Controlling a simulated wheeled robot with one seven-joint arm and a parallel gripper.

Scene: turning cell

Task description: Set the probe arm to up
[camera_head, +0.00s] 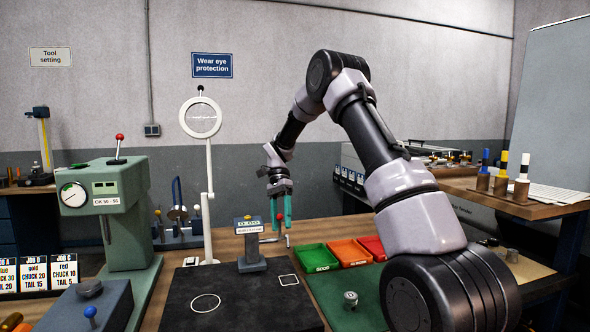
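A small grey post (252,262) with a slanted display head (248,225) stands on the black plate. A thin arm with a red knob (281,217) shows just to its right, and I take this to be the probe arm. Its joint is too small to make out, and I cannot tell its exact position. My gripper (281,222) points down with its teal fingers apart, one on each side of the red knob in this view. I cannot tell whether the fingers touch the knob.
The black plate (235,300) bears a white circle and square. A green machine (125,215) with a dial and red-knobbed lever stands left. Green (318,257), orange (349,252) and red trays lie right of my gripper. A ring magnifier (200,118) stands behind.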

